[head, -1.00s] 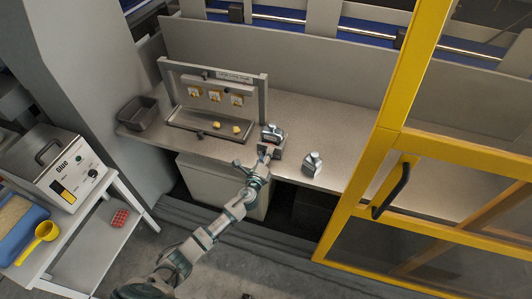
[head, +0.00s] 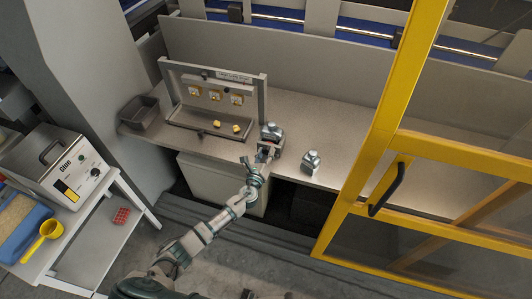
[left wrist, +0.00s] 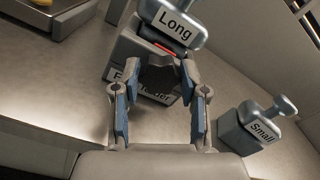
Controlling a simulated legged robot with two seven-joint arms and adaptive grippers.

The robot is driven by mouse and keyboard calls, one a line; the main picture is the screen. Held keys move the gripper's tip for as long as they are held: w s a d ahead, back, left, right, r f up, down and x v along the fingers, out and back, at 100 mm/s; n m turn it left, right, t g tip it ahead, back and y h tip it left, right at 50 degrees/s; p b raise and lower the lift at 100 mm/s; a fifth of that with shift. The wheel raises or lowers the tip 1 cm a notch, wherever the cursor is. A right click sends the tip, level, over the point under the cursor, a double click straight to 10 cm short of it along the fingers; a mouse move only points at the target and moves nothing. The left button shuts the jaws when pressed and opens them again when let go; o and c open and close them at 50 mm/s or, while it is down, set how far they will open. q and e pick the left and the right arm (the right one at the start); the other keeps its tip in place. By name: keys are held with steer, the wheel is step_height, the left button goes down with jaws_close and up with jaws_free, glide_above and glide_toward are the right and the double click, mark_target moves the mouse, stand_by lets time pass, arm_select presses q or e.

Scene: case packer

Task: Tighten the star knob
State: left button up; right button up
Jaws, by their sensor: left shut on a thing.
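The star knob (left wrist: 160,72) is a dark, lobed knob on the front of a grey block (left wrist: 131,50) in the left wrist view. The block's front label is partly hidden by my fingers. A metal piece labelled "Long" (left wrist: 174,24) sits on top of the block, with a bit of red below it. My left gripper (left wrist: 160,82) has its fingertips closed on the two sides of the knob. In the head view, my left gripper (head: 266,152) is at the front of the block (head: 271,133), and the knob is too small to make out. My right gripper is not in view.
A metal piece labelled "Small" (left wrist: 257,126) stands to the right, close to the gripper; it also shows in the head view (head: 311,160). A framed panel with a tray (head: 208,124) is to the left. A yellow-framed door (head: 400,100) stands right.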

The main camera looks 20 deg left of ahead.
arm_select(q)
steer(key=shift+s+f, duration=0.1)
steer(key=shift+f, duration=0.15)
steer(key=o, duration=1.1)
steer(key=shift+r, duration=0.1)
steer(key=s, duration=1.1)
steer(key=shift+s+a, duration=0.3)
